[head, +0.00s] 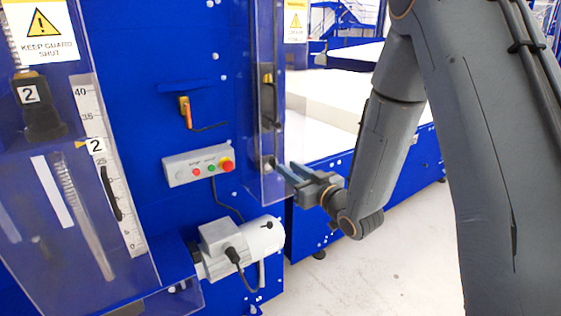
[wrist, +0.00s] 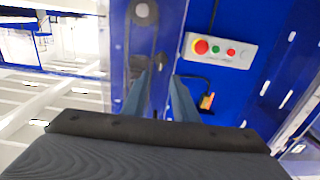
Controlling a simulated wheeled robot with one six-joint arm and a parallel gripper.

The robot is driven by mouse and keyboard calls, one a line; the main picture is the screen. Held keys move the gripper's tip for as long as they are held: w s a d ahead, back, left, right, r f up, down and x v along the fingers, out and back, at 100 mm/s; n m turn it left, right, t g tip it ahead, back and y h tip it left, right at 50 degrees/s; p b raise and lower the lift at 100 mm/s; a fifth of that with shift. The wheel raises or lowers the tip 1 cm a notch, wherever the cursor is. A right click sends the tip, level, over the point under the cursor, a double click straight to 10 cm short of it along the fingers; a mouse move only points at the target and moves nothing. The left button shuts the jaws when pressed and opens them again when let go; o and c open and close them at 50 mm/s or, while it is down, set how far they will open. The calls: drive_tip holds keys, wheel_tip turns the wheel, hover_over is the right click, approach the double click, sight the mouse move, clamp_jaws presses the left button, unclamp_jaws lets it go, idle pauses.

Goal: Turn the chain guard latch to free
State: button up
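The chain guard (head: 257,125) is a tall, narrow clear cover on the blue machine's right edge, with a dark chain strip inside. It also shows in the wrist view (wrist: 121,60). A small round grey fitting (head: 269,163) sits low on the guard; I cannot tell whether it is the latch. My gripper (head: 283,170) points at the guard's lower part from the right. I cannot tell whether the fingertips touch the guard. The fingers may hide part of the latch.
A grey button box (head: 198,165) with a red button is left of the guard, below an orange-handled switch (head: 185,112). A grey motor (head: 240,245) sits below. White foam blocks (head: 330,100) lie behind, right of the guard. The pale floor (head: 390,265) at right is clear.

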sight(276, 159)
drive_tip(key=shift+p+x, duration=0.75)
drive_tip(key=shift+x, duration=2)
clamp_jaws()
